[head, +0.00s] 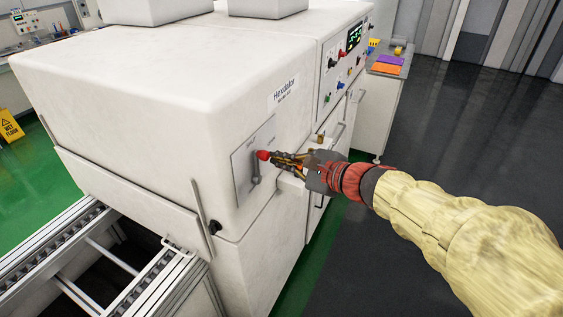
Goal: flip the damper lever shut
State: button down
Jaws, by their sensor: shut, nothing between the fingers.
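The damper lever is a grey handle (255,169) with a red knob (263,155) at its upper end. It sits on a grey plate (241,183) on the front face of the white machine. The knob is up and the arm of the lever runs down from it. My gripper (276,158) is shut and empty, with its fingertips right at the knob's right side. I cannot tell whether they touch it. The plate's lettering is too small to read.
The white machine (150,90) fills the middle. A roller conveyor (150,272) runs at the lower left. A control panel (345,65) is at the machine's far end, near a side table with purple and orange items (388,64). Dark floor (480,130) is open at the right.

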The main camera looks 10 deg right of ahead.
jog(key=shift+f, duration=0.1)
dwell(0.6)
jog(key=s+d, duration=0.6)
jog(key=d, duration=0.1)
jog(key=shift+s, duration=0.15)
jog(key=shift+d, duration=0.1)
dwell(0.6)
